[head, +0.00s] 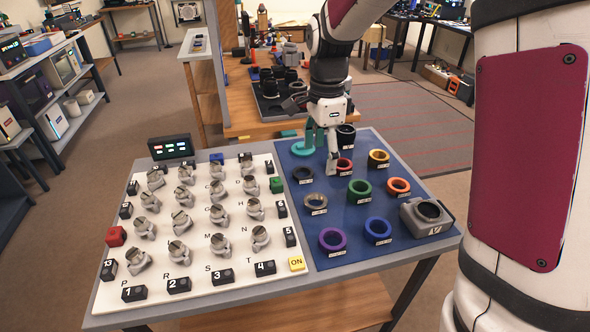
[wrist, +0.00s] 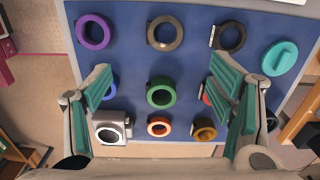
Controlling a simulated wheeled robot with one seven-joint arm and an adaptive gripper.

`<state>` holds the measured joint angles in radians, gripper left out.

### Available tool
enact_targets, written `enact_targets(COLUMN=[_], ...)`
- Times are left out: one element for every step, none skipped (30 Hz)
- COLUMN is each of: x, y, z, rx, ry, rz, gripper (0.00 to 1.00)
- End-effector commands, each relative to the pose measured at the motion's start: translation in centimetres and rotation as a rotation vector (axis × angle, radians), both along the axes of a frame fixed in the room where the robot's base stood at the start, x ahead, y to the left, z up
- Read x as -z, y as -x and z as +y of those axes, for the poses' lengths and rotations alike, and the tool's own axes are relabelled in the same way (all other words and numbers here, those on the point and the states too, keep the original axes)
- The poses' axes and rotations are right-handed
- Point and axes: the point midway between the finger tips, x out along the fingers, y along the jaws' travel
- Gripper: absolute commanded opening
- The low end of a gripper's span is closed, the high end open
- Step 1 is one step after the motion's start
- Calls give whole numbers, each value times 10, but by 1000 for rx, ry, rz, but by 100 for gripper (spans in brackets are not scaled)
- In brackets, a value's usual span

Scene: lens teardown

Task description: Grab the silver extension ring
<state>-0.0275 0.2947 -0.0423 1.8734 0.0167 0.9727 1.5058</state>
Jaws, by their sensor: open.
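The silver extension ring (head: 316,203) lies flat on the blue mat (head: 290,245), between the purple and the black ring, with a small label at its front. In the wrist view the silver ring (wrist: 151,33) is at the top centre, beyond my fingertips. My gripper (head: 320,157) is above the back part of the mat, pointing down, with its fingers wide apart and nothing between them. In the wrist view my gripper (wrist: 161,72) has one finger at each side, with the green ring in the gap below. Its fingers partly hide the blue and red rings.
Near the silver ring are a purple ring (head: 332,239), black ring (head: 303,173), green ring (head: 359,190) and red ring (head: 344,167). A teal piece (head: 302,150) is behind. A grey mount (head: 427,215) stands at right. The white board (head: 200,275) at left is crowded.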

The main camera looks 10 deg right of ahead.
Motion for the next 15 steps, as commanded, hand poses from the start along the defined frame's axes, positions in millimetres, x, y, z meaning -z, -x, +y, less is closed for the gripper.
enact_targets(x=[1,3,5,8,11,16,21,27,35,41,47,55,60,65,72], y=[-3,-5,-6,-7,-7,-7,-7,-7,-7,-7,-7,-6,-7,-6,-6], z=[0,0,0,0,0,0,0,0,0,0,0,0,0,0,0], rx=[21,30,40,44,46,47,46,46,45,45,45,45,44,44,44], ry=[1,1,1,2,2,2,2,1,1,1,1,2,2,2,2], rz=[2,2,2,2,3,3,4,6,5,6,5,6,5,5,5], gripper=[76,76,76,76,76,76,76,76,76,76,76,76,76,76,76])
